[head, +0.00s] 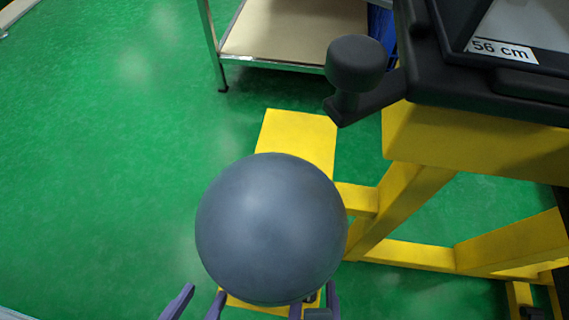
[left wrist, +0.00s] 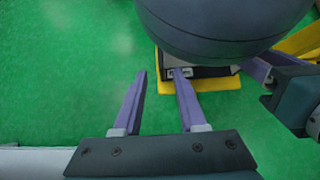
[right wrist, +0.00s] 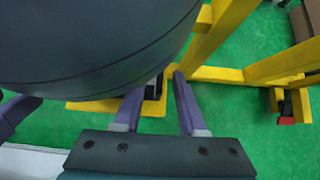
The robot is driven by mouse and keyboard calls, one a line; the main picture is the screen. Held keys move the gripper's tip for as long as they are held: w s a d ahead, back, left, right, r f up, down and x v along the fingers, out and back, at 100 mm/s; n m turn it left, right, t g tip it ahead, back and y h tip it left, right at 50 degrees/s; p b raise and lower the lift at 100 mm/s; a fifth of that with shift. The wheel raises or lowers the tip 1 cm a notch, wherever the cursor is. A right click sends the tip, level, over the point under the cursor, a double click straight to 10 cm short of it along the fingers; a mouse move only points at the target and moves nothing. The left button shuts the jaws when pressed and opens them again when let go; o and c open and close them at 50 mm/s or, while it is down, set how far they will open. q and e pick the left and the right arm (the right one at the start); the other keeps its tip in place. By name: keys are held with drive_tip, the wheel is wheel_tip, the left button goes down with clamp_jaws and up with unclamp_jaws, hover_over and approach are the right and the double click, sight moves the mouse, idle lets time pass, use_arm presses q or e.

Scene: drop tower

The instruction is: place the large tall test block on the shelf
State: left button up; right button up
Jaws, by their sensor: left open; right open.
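A large dark grey-blue ball (head: 271,229) fills the lower middle of the head view, in front of both grippers. In the left wrist view a dark block-like piece with a white label (left wrist: 205,71) shows below the ball, over a yellow base; I cannot tell whether it is the tall test block. My left gripper (head: 197,302) is open and empty at the ball's lower left. My right gripper (head: 313,303) is open at the ball's lower right, partly hidden by it. A beige shelf board (head: 290,35) on metal legs stands at the top.
A yellow frame (head: 400,205) stands to the right, with a yellow plate (head: 297,135) behind the ball. A black housing with a "56 cm" label (head: 503,51) and a black knob (head: 356,64) overhang at upper right. Green floor (head: 100,160) is clear at left.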

use_arm(q)
drive_tip(key=v, duration=0.4)
drive_tip(key=shift+s+r, duration=0.3)
use_arm(e)
drive_tip(key=v, duration=1.2)
